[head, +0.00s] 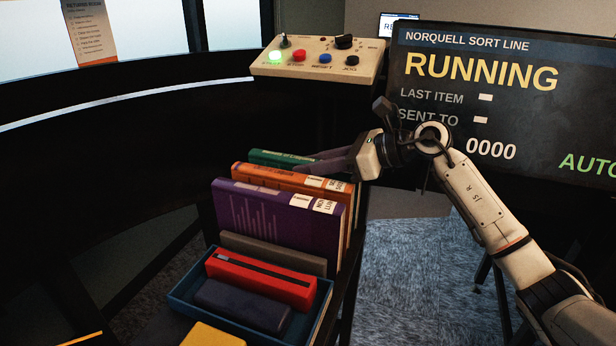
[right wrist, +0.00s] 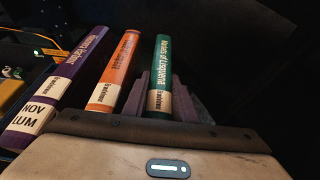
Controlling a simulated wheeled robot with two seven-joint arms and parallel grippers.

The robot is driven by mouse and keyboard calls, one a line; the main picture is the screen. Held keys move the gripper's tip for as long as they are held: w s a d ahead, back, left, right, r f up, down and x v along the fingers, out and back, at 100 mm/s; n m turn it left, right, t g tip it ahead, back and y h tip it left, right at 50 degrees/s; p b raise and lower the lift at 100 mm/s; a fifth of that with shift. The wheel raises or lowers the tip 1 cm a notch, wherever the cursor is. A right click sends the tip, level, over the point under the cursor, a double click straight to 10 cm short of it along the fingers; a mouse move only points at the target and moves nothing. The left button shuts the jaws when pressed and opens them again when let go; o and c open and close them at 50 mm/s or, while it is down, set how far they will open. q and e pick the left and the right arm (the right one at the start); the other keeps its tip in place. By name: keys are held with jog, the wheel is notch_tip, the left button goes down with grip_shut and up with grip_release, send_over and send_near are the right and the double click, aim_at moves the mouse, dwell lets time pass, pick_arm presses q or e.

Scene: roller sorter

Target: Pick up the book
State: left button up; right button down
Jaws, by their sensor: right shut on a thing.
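A green book (head: 268,157) stands upright at the far end of a row of books. It also shows in the right wrist view (right wrist: 161,80), spine up, with a pale label. My right gripper (head: 312,165) reaches in from the right and is shut on the green book. In the right wrist view its dark fingers (right wrist: 160,98) lie on both sides of the spine. An orange book (head: 272,176) and a purple book (head: 265,212) stand nearer in the row. The lower part of the green book is hidden. My left gripper is out of view.
A blue tray (head: 178,297) holds a red item (head: 262,278) and a dark item (head: 242,306). A grey item (head: 275,252) stands behind. A control box (head: 320,60) with buttons and a screen (head: 500,100) reading RUNNING are beyond. Carpet (head: 410,270) lies right.

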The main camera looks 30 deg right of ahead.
notch_tip(320, 180, up, 18)
jog(key=shift+r, duration=0.2)
dwell(0.4)
